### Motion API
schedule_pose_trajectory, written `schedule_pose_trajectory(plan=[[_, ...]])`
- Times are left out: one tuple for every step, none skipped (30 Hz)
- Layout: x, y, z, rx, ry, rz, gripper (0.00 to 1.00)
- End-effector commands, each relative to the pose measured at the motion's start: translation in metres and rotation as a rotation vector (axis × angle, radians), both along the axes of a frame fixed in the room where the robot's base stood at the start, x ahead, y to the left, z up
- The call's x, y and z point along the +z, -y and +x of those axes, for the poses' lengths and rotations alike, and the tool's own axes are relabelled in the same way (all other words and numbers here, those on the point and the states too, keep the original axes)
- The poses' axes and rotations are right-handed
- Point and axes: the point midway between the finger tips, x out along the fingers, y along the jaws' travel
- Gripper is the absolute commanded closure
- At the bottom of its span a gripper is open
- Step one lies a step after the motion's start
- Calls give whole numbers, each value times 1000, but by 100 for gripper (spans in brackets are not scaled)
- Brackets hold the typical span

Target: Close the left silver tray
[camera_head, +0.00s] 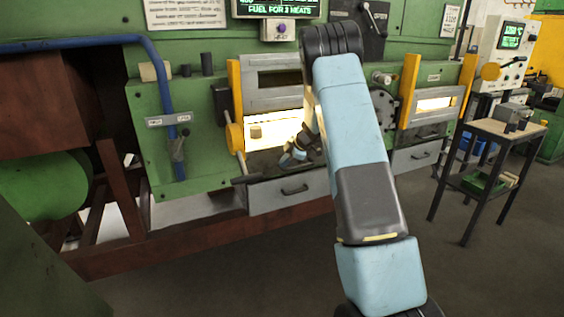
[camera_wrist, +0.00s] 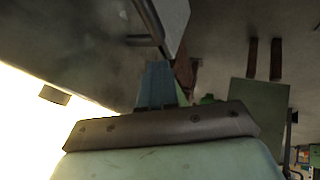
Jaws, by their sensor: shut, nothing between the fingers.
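The left silver tray (camera_head: 278,195) is a grey drawer with a dark bar handle, low under the left glowing furnace opening. It stands out from the green front, and a dark top surface shows behind its front panel. My gripper (camera_head: 290,157) is above the tray, in front of the glowing opening, partly hidden by my arm.
The left furnace opening (camera_head: 274,133) glows brightly behind my gripper. A yellow post (camera_head: 236,105) stands at its left. The right silver tray (camera_head: 416,157) lies under the second glowing opening. A small table (camera_head: 500,135) stands at the right. The floor in front is clear.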

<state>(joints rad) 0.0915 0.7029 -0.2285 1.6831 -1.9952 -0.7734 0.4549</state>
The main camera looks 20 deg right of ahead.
Motion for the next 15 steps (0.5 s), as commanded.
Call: schedule_pose_trajectory(plan=[[11,6,-4,-1,5,-2,100],[16,9,-6,-1,4,-2,100],[23,12,-10,0,5,-3,100],[27,14,-12,0,5,-2,100],[32,17,-15,0,3,-1,100],[38,20,-18,0,3,0,100],[42,22,-20,-1,3,-1,100],[45,24,-23,0,2,-1,100],[50,27,-26,0,1,0,100],[54,28,-28,0,1,0,100],[57,30,-29,1,1,1,100],[60,32,-31,0,1,0,100],[62,34,-32,0,1,0,100],[64,35,-33,1,0,0,100],[67,36,-35,1,0,0,100]])
